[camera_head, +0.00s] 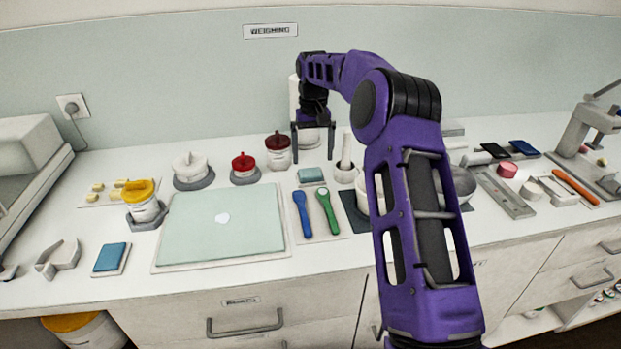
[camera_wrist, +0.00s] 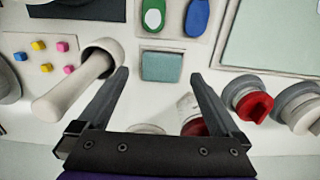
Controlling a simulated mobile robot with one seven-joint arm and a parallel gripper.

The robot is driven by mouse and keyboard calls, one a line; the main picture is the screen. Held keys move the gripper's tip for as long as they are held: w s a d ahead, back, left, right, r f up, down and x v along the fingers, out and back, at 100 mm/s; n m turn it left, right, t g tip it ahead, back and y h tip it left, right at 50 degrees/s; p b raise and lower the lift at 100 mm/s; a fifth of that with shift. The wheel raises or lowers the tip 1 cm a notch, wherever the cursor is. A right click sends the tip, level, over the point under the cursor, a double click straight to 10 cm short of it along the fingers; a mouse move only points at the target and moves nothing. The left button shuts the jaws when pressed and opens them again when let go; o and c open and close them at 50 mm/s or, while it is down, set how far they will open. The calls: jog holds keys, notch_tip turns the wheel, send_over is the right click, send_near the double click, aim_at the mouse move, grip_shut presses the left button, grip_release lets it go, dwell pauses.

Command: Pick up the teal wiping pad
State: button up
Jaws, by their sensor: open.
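The teal wiping pad (camera_head: 311,175) lies flat on a pale square on the counter, just behind the blue and green spoons. In the wrist view the teal wiping pad (camera_wrist: 162,67) shows ahead of the fingertips, roughly centred between them. My gripper (camera_head: 313,157) is open above the counter, with its two fingers pointing down behind the pad. In the wrist view my gripper (camera_wrist: 158,75) has its fingers wide apart with nothing between the tips. The pad is apart from both fingers.
A mortar with pestle (camera_wrist: 85,75) stands close beside one finger. A dark-red-lidded jar (camera_head: 278,150) and a red-knobbed weight (camera_head: 244,168) stand left of the gripper. The blue spoon (camera_head: 302,213) and green spoon (camera_head: 327,211) lie in front. A pale green mat (camera_head: 225,220) is left.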

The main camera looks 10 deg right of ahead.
aim_at(311, 174)
jog(key=shift+w+a+f, duration=0.1)
jog(key=shift+f, duration=1.4)
jog(key=shift+a+f, duration=0.1)
jog(key=shift+f, duration=1.35)
jog(key=c, duration=1.2)
jog(key=shift+o, duration=0.2)
notch_tip(311, 174, up, 10)
jog(key=shift+p, duration=0.4)
